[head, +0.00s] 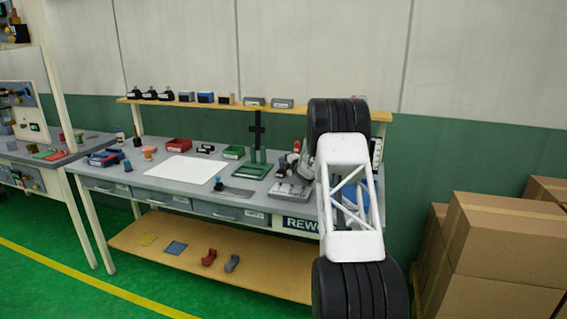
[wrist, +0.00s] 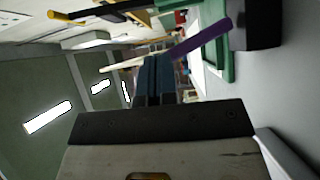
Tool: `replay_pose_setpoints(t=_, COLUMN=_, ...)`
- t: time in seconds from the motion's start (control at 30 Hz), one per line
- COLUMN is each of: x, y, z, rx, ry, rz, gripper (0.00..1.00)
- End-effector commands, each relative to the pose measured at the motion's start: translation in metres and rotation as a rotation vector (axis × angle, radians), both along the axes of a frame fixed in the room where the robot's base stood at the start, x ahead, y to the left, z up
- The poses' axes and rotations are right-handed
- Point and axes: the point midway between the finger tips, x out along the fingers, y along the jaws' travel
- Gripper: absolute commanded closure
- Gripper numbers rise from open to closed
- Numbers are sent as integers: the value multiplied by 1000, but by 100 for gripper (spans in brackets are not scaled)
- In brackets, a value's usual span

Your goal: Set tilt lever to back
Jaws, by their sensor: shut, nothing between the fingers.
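My gripper (wrist: 158,66) shows in the wrist view with its two dark fingers side by side, closed, and nothing held. A purple bar (wrist: 204,38) slants up and right from near the fingertips; it may be the tilt lever, but I cannot tell for sure, nor whether the fingers touch it. In the head view a grey box with small controls (head: 290,190) sits on the bench beside my arm. No lever there can be made out clearly, and my arm hides part of that area and most of my gripper.
The grey workbench (head: 138,178) holds a white sheet (head: 182,169), a red bin (head: 178,145) and a green fixture (head: 250,170) with a black post (head: 257,130). Small boxes line the back shelf (head: 222,104). Cardboard boxes (head: 500,240) stand at the right.

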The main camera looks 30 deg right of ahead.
Motion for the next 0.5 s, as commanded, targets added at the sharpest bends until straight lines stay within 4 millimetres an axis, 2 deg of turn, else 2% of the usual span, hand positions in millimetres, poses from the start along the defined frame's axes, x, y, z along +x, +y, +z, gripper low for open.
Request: replay_pose_setpoints(t=0.5, x=13, y=-13, z=8, rx=159, ry=159, rz=0, gripper=100)
